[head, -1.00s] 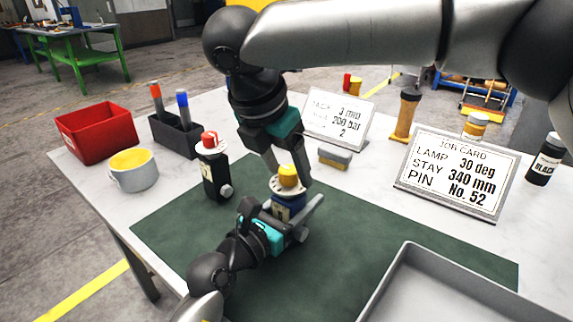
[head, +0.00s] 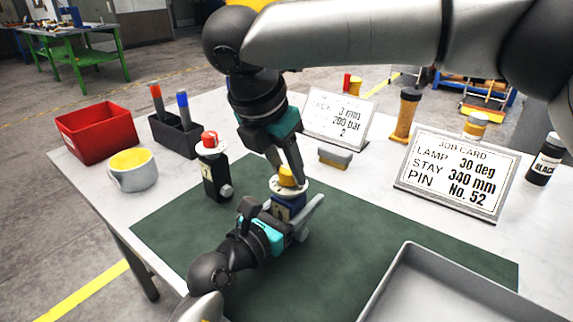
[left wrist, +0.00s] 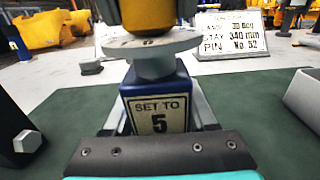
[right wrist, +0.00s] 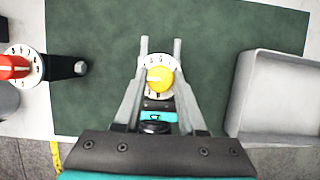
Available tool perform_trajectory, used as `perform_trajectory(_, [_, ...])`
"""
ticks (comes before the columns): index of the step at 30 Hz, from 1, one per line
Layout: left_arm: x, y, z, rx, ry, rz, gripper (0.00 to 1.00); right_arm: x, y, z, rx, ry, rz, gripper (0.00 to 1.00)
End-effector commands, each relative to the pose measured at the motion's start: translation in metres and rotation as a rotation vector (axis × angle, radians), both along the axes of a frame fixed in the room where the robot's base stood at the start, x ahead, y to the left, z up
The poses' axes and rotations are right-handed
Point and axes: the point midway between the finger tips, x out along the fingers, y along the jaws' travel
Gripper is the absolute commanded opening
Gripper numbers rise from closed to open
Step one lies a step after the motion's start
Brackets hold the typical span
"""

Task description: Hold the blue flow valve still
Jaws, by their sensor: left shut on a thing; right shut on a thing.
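The blue flow valve (head: 289,211) stands upright on the green mat. It has a white numbered dial (right wrist: 149,65) and a yellow knob (head: 287,176) on top. Its front label reads "SET TO 5" in the left wrist view (left wrist: 157,113). My left gripper (head: 290,225) is shut on the blue body from low at the side, one finger along each side. My right gripper (head: 288,178) reaches down from above and is shut on the yellow knob. The dial's pointer reading is too small to tell.
A black valve with a red knob (head: 211,172) stands left of it. A grey tray (head: 400,265) lies at the right front. A mug (head: 133,178), red bin (head: 97,140), pen holder (head: 175,138) and job card (head: 458,178) stand around the green mat (head: 340,255).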

Motion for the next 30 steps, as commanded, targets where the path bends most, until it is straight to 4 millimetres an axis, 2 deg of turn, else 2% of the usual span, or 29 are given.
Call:
perform_trajectory(11, [0.0001,0.0005,-0.0015,0.002,0.003,0.001,0.0,0.0006,0.0017,0.0,0.002,0.001,-0.138,0.0])
perform_trajectory(30, [0.0001,0.0005,-0.0016,0.002,0.003,0.001,0.0,0.0037,0.0024,0.0008,-0.001,0.0,-0.719,0.0])
